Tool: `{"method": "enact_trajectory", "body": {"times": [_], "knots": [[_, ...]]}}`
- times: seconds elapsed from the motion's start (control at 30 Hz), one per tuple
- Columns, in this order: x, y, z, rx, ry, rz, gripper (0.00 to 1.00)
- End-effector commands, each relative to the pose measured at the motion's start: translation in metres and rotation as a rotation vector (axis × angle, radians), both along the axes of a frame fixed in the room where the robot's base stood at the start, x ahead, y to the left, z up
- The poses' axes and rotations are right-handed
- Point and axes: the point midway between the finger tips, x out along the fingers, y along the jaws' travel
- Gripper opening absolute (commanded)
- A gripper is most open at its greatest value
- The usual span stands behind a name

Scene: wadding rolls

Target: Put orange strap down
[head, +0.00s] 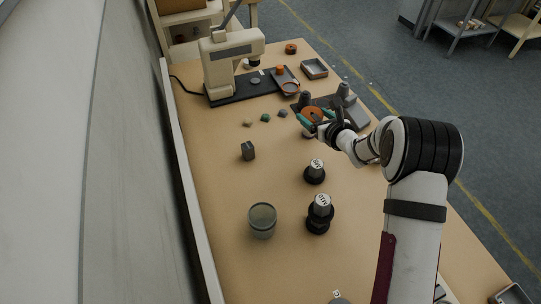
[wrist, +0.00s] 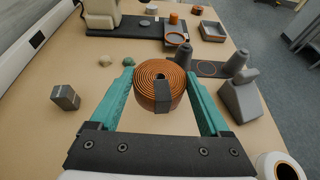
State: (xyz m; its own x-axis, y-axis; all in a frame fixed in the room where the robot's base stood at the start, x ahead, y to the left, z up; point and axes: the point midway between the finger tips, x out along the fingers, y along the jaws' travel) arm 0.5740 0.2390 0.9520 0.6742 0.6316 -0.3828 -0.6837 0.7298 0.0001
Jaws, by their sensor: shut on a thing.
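The orange strap (wrist: 147,84) is a rolled coil with a dark band down its front. It sits between the two teal fingers of my gripper (wrist: 160,76) in the wrist view, and the gripper is shut on it.
A grey stand with two dark posts (wrist: 211,69) is just beyond the strap. A grey wedge block (wrist: 240,100) stands to its right. A small dark block (wrist: 65,97) and pebbles (wrist: 105,61) lie left. Black weights (head: 318,219) and a glass jar (head: 262,222) stand nearer.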

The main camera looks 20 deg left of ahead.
Motion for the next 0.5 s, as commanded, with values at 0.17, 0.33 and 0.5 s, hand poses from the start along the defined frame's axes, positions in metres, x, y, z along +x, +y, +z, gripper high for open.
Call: {"method": "enact_trajectory", "body": {"times": [0.17,0.33,0.5], "knots": [[-0.032,0.014,0.011,0.001,-0.001,0.269,0.26],[-0.101,0.014,0.007,0.001,0.004,0.647,0.26],[-0.161,-0.007,-0.002,0.001,0.006,0.923,0.26]]}}
